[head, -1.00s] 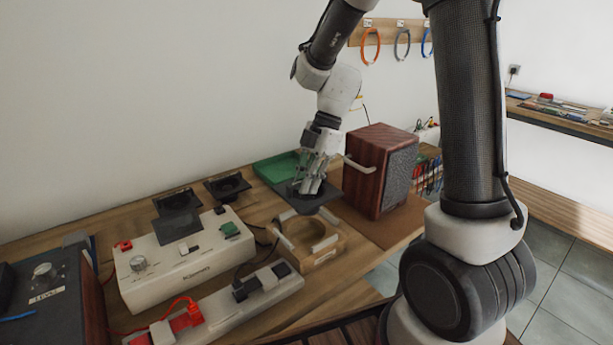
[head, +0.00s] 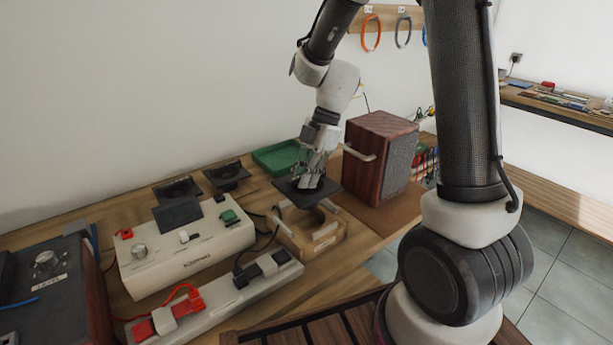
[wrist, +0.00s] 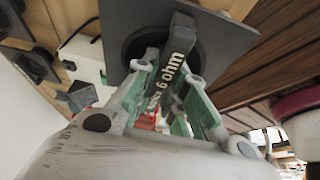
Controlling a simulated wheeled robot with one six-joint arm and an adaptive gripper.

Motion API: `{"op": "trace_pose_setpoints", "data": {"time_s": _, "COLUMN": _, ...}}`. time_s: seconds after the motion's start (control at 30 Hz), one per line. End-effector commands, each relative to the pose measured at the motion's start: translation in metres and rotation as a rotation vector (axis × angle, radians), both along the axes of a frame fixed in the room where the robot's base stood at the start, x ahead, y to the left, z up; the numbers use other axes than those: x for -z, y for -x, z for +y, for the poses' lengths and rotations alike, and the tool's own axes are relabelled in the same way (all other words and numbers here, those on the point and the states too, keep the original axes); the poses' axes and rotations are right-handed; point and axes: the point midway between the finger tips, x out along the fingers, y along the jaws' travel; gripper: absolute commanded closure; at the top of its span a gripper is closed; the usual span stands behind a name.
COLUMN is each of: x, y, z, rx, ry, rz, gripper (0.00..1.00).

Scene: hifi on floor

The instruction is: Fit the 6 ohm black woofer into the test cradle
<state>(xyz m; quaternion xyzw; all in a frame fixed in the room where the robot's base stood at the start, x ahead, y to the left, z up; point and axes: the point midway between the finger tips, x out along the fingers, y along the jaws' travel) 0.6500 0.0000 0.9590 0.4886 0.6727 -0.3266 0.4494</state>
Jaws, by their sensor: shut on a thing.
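My gripper (head: 312,178) is shut on the black woofer (head: 294,192), a square dark plate with a round part in its middle. In the wrist view the woofer (wrist: 232,45) shows a dark bar between my fingers, lettered "6 ohm". The test cradle (head: 318,246) is a light wooden block with a round opening and pale bars on its top. The woofer is over the far part of the cradle and hides some of the opening. It looks a little above the cradle; whether they touch I cannot tell.
Two other black woofers (head: 178,188) (head: 227,175) lie at the back, left of a green tray (head: 281,156). A wooden speaker box (head: 379,160) stands right of my gripper. A white meter box (head: 185,250) and a power strip (head: 215,305) are left of the cradle.

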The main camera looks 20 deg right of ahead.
Motion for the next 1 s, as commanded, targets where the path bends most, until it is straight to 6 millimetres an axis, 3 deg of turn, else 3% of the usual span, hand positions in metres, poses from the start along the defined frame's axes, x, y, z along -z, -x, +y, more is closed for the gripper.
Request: {"op": "trace_pose_setpoints", "data": {"time_s": 1.0, "x": 0.028, "y": 0.0, "z": 0.0, "rx": -0.001, "ry": 0.0, "rz": -0.001, "gripper": 1.0}}
